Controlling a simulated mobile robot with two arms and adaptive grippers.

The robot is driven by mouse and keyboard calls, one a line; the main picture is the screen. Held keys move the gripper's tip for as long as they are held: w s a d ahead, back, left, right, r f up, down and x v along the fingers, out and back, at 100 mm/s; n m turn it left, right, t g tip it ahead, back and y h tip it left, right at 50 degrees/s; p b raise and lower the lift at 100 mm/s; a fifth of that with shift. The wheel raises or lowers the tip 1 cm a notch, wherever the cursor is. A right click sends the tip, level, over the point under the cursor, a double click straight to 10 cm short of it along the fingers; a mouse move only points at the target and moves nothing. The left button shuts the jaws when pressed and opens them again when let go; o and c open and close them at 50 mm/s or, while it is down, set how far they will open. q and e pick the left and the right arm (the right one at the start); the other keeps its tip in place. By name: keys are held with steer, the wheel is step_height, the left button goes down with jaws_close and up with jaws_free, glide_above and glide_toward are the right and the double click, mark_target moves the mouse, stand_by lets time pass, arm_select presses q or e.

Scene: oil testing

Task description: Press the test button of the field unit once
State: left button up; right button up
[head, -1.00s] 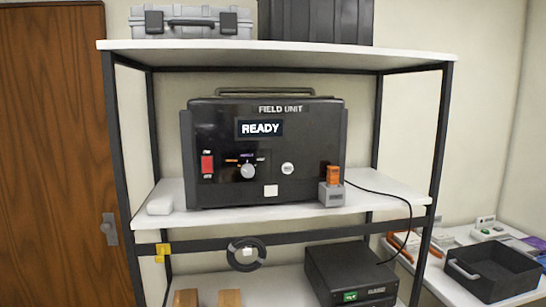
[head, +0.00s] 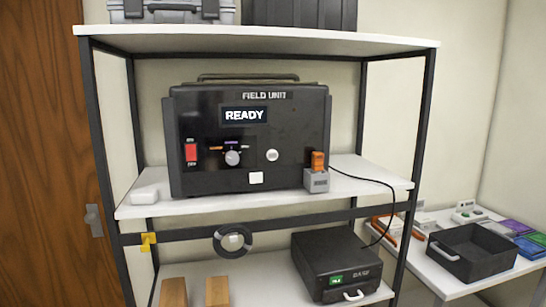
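The field unit (head: 290,130) is a black box with a top handle on the middle shelf, and its screen (head: 245,115) reads READY. A round white button (head: 272,155) is on the right half of its front. Its label is too small to read. A dial (head: 232,157) with a pale knob and a red rocker switch (head: 191,152) are to the left. A white square (head: 256,178) is low on the front. Neither of my grippers is in view.
The white middle shelf (head: 350,172) holds a grey block with an orange part (head: 317,171) at the unit's right front corner, and a small white box (head: 145,196). A cable runs to a black box (head: 338,262) below. A black tray (head: 475,251) is on the right table.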

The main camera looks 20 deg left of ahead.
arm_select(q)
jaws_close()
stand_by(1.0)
